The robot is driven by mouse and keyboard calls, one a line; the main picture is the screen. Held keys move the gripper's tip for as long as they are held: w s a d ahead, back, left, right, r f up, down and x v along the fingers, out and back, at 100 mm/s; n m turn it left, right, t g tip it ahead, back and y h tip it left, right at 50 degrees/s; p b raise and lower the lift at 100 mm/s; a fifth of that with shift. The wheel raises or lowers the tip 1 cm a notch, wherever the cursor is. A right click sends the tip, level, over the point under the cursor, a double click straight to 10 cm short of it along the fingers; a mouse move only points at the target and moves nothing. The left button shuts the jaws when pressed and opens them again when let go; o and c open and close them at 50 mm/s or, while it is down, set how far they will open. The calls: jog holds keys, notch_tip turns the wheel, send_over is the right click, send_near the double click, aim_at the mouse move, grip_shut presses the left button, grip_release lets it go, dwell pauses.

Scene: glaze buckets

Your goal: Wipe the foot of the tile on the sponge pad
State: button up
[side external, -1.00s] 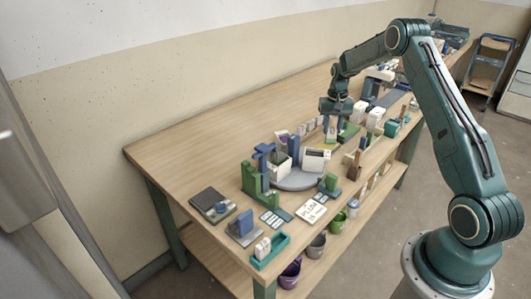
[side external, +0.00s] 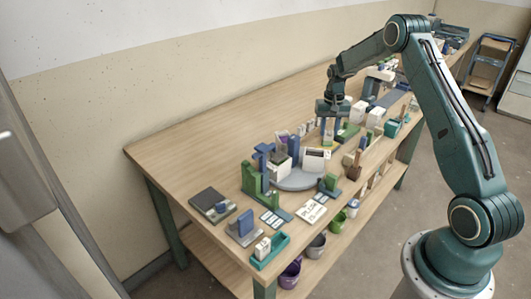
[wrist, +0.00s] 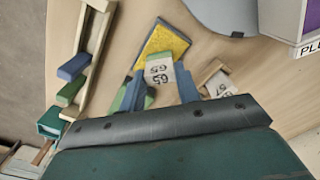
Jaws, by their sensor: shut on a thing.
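My gripper (side external: 328,130) points down over the far part of the bench. In the wrist view its blue fingers (wrist: 160,88) are shut on a pale tile (wrist: 160,70) marked 65, one finger on each side. The yellow sponge pad (wrist: 168,43) sits in a blue-edged holder just beyond the tile. The tile covers the pad's near edge in this view. I cannot tell whether the tile's foot touches the pad. In the side view the tile and pad are small and mostly hidden by the fingers.
A grey round turntable (side external: 295,183) carrying white boxes stands nearer the camera. A pale wooden rack (wrist: 92,45) with blue and green blocks lies left of the pad in the wrist view. Several small items crowd the bench's front side. The back strip by the wall is clear.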

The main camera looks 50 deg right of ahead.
jog(key=shift+a, duration=0.25)
jog(key=shift+a, duration=0.5)
jog(key=shift+d, duration=0.15)
jog(key=shift+d, duration=0.7)
jog(key=shift+d, duration=0.25)
jog(key=shift+d, duration=0.65)
jog(key=shift+a+f, duration=0.1)
jog(key=shift+a, duration=0.05)
jog(key=shift+a, duration=0.75)
